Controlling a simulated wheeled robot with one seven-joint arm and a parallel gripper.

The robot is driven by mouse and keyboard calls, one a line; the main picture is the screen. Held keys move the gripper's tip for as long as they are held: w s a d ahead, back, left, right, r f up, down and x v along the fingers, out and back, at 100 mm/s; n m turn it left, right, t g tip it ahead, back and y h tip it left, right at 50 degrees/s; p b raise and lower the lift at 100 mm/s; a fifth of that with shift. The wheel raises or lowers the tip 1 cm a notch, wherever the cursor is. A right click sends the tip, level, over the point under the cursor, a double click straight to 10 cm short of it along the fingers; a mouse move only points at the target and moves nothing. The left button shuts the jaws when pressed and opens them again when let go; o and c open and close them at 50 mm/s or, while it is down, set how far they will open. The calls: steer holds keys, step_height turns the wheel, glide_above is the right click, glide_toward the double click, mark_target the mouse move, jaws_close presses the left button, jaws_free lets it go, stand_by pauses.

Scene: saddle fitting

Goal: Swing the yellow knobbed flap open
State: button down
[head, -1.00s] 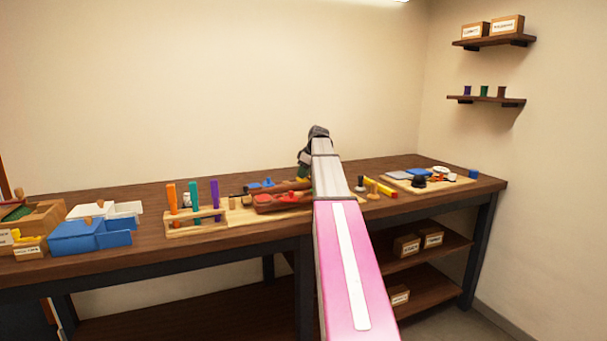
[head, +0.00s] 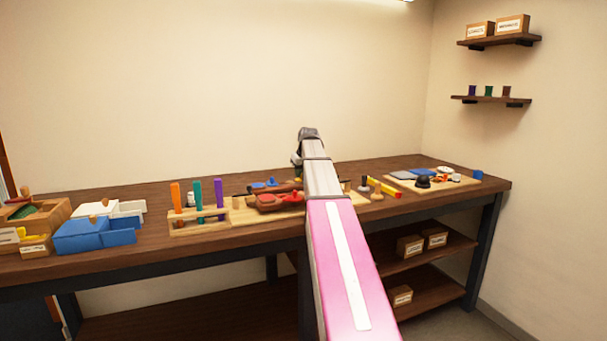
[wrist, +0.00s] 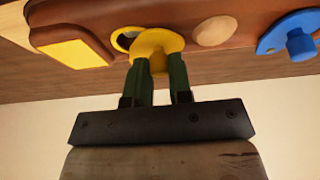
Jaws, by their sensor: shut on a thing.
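In the wrist view, my gripper (wrist: 160,75) has its two green fingers shut on the round yellow knob (wrist: 157,45) at the edge of the brown saddle piece (wrist: 190,12). A dark opening with a yellow rim shows just left of the knob. A flat yellow patch (wrist: 72,55) on a brown flap lies further left. In the head view, the saddle (head: 278,203) lies on the bench with a red knobbed part (head: 292,196) on top. My arm hides the fingers and the yellow knob there.
In the wrist view, a tan round disc (wrist: 214,31) and a blue knobbed piece (wrist: 296,38) sit right of the yellow knob. In the head view, a rack with coloured pegs (head: 198,228) stands left of the saddle, and a yellow bar (head: 384,188) lies right of my arm.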

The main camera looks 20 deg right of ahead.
steer(key=m, duration=0.1)
steer(key=m+h, duration=0.1)
steer(key=m, duration=0.1)
steer(key=shift+w+a, duration=0.3)
steer(key=shift+a, duration=0.1)
steer(key=m, duration=0.1)
steer(key=m+h, duration=0.1)
steer(key=w+m, duration=0.1)
steer(key=shift+a+m+g, duration=0.3)
steer(key=m, duration=0.1)
steer(key=w+m+h, duration=0.1)
steer(key=m, duration=0.1)
steer(key=shift+a+g+h, duration=0.1)
steer(key=shift+g+h, duration=0.2)
steer(key=shift+w+m+g+h, duration=0.15)
steer(key=shift+w+m+g, duration=0.1)
steer(key=shift+m, duration=0.55)
steer(key=shift+w+m+g+h, duration=0.15)
steer(key=shift+w+m, duration=0.05)
steer(key=shift+m, duration=0.6)
steer(key=c, duration=1.1)
jaws_free()
steer(key=shift+o, duration=0.2)
